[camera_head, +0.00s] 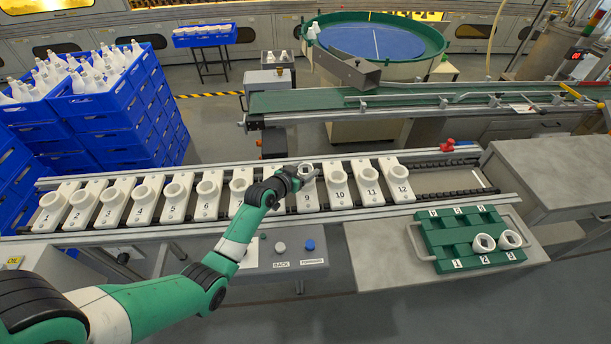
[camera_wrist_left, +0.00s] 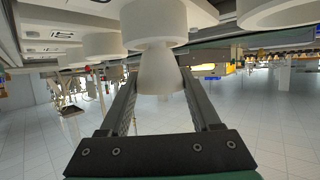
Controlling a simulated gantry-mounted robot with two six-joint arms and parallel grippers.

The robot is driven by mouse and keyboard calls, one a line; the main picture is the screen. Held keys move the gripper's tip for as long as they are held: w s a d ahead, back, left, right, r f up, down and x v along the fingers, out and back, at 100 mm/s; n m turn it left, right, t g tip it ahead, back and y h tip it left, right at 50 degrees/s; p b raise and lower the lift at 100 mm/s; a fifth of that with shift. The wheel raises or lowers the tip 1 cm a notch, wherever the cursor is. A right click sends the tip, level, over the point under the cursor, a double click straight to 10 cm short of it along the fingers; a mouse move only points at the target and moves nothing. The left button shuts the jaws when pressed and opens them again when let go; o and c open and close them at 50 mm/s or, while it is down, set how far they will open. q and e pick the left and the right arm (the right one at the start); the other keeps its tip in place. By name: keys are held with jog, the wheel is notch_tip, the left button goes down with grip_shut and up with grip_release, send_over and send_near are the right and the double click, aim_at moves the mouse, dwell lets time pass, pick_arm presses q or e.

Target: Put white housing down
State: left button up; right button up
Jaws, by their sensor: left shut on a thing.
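My left gripper (camera_head: 299,175) reaches in over the conveyor at the numbered carriers, between the row's middle and carrier 9 (camera_head: 309,198). It is shut on a white housing (camera_head: 306,169), whose round end shows at the fingers. In the left wrist view the white housing (camera_wrist_left: 158,72) is a tapered piece between the two fingers, with a wider white ring just above it in the picture. I cannot tell whether the housing rests on carrier 9.
White numbered carriers with round collars line the conveyor (camera_head: 453,181). The arm hides part of carriers 7 and 8. A button panel (camera_head: 300,248) stands in front. Blue crates (camera_head: 105,105) of white bottles are stacked at left. The upper part of the tray looks clear.

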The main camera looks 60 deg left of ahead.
pick_arm(q)
jog(key=shift+f, duration=0.75)
jog(key=shift+s+d+r, duration=0.1)
pick_arm(e)
jog(key=shift+f, duration=0.4)
pick_arm(q)
jog(key=shift+f, duration=0.2)
jog(key=o, duration=1.3)
pick_arm(e)
jog(key=shift+f, duration=0.15)
